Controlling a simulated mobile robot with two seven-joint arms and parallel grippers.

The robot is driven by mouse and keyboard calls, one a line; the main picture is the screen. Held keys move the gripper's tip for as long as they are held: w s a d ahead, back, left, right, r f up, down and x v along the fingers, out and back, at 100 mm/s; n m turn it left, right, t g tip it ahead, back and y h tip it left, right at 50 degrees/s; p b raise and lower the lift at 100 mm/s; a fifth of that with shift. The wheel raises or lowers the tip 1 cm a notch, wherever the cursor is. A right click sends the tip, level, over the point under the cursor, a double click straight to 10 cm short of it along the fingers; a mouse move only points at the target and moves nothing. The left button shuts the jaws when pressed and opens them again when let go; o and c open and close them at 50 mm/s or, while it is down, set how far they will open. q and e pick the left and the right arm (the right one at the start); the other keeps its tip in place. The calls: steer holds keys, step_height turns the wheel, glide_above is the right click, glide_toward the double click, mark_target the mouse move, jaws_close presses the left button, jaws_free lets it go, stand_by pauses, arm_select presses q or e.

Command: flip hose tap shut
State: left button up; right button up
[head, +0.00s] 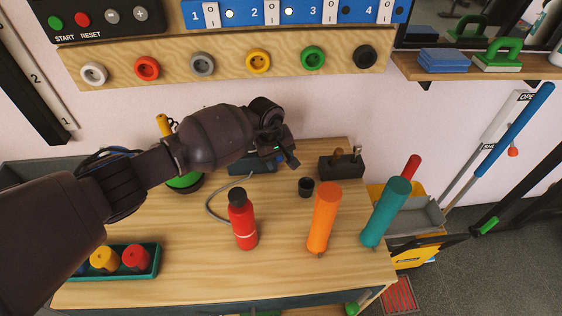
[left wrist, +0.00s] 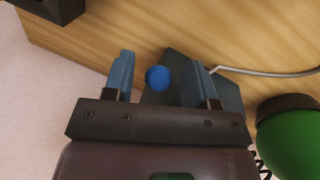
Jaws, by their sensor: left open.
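My left gripper (head: 282,150) hangs above the back of the wooden bench; its open fingers also show in the left wrist view (left wrist: 158,62). In that view, a round blue knob (left wrist: 157,78) on a dark slab (left wrist: 226,92) appears between the fingers, with nothing held. I cannot tell how far below the fingertips it lies. At the right edge, a blue-gripped lever (head: 525,115) stands beside an "OPEN" label (head: 526,97). I cannot tell which part is the hose tap.
A red bottle (head: 243,225), an orange cylinder (head: 323,217), a teal cylinder (head: 384,215) and a small black cup (head: 306,187) stand on the bench (head: 200,265). A dark block (head: 342,168) with handles is right of my gripper. A green object (left wrist: 292,140) is close in the wrist view.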

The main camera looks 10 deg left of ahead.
arm_select(q)
steer(key=shift+w+d+f, duration=0.1)
steer(key=shift+d+f, duration=0.1)
steer(key=shift+f, duration=0.75)
jaws_close()
